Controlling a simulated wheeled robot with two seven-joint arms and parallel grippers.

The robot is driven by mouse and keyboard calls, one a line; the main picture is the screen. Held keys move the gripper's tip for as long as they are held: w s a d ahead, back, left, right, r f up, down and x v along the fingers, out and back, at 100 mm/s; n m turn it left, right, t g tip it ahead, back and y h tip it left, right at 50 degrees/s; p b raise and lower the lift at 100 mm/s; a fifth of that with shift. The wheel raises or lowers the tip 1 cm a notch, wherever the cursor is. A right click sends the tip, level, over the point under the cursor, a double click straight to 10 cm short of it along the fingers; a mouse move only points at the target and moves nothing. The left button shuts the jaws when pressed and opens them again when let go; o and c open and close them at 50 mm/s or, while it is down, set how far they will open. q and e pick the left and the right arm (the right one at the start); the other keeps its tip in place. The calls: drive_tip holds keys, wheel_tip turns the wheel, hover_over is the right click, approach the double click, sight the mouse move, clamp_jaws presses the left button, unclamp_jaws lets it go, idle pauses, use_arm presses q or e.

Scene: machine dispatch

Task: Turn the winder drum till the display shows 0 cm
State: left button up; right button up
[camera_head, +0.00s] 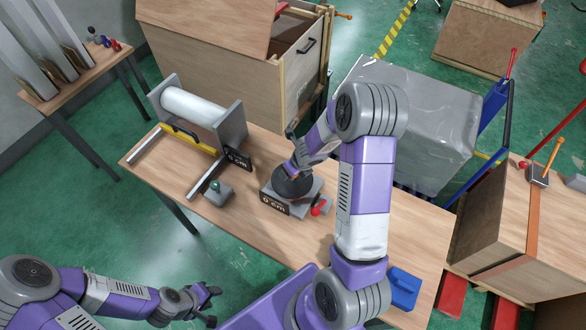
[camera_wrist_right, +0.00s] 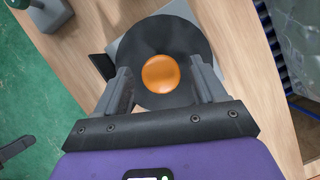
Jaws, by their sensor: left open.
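The winder drum is a black disc (camera_head: 292,181) with an orange centre knob (camera_wrist_right: 161,73), on a grey base on the wooden table. A black display (camera_head: 274,204) on the base's front appears to read 0 cm. My right gripper (camera_head: 296,155) is over the drum from above. In the right wrist view its fingers (camera_wrist_right: 161,68) stand apart on either side of the knob, with visible gaps to it; whether they touch the disc is unclear. My left gripper (camera_head: 208,304) is open and empty, low at the left, away from the table.
A white roll (camera_head: 193,106) in a grey frame stands left on the table, with another small display (camera_head: 238,158). A green-knobbed block (camera_head: 218,193), a red-handled part (camera_head: 320,206) and a blue container (camera_head: 403,288) are nearby. A wrapped grey box (camera_head: 430,110) stands behind.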

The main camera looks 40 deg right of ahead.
sight(298, 186)
drive_tip(key=p+v, duration=0.4)
drive_tip(key=v, duration=0.3)
drive_tip(key=shift+r+p, duration=0.35)
drive_tip(key=shift+s, duration=0.15)
idle(0.3)
